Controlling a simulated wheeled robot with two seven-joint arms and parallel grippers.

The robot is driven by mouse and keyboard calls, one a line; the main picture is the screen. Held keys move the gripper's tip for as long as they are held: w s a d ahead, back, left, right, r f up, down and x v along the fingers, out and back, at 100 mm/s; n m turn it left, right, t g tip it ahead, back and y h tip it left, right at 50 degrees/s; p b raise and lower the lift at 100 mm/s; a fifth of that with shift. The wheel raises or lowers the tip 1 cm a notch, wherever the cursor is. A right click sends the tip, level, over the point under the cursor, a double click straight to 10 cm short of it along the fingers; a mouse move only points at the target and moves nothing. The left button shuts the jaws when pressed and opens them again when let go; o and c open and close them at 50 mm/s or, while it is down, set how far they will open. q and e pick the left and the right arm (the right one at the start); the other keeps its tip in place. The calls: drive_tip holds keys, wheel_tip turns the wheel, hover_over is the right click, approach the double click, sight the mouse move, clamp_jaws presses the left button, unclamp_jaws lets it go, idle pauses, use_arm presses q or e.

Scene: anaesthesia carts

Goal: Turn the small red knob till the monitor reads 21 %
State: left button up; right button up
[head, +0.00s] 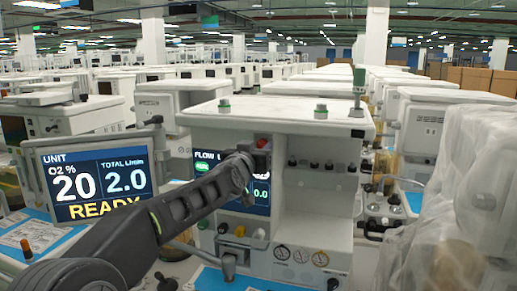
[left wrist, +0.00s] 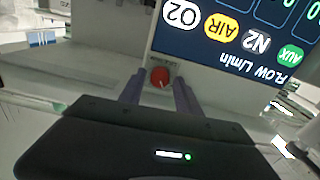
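The small red knob (left wrist: 160,77) sits on the pale panel beside the flow screen (left wrist: 230,35) and carries a light pointer mark. It also shows in the head view (head: 263,142), just above my left gripper (head: 260,158). In the left wrist view my left gripper (left wrist: 159,80) is open, with one finger on each side of the knob and a gap showing on both sides. I cannot tell how deep the fingers reach around it. The monitor (head: 88,178) at the left reads O2 20 %, total 2.0 L/min and READY. My right gripper is not in view.
The knob is on a white anaesthesia cart (head: 270,115), with yellow and orange knobs and several round gauges (head: 300,256) lower down. A plastic-covered unit (head: 455,215) stands close at the right. Many more carts fill the hall behind.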

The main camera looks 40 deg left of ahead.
use_arm(q)
clamp_jaws()
drive_tip(key=shift+r+m+p, duration=0.1)
drive_tip(key=shift+m+p, duration=0.25)
drive_tip(key=shift+m, duration=0.05)
drive_tip(key=shift+o, duration=1.3)
unclamp_jaws()
drive_tip(key=b+v, duration=0.2)
drive_tip(key=v, duration=0.5)
drive_tip(key=shift+s+d, duration=0.15)
drive_tip(key=shift+s, duration=0.25)
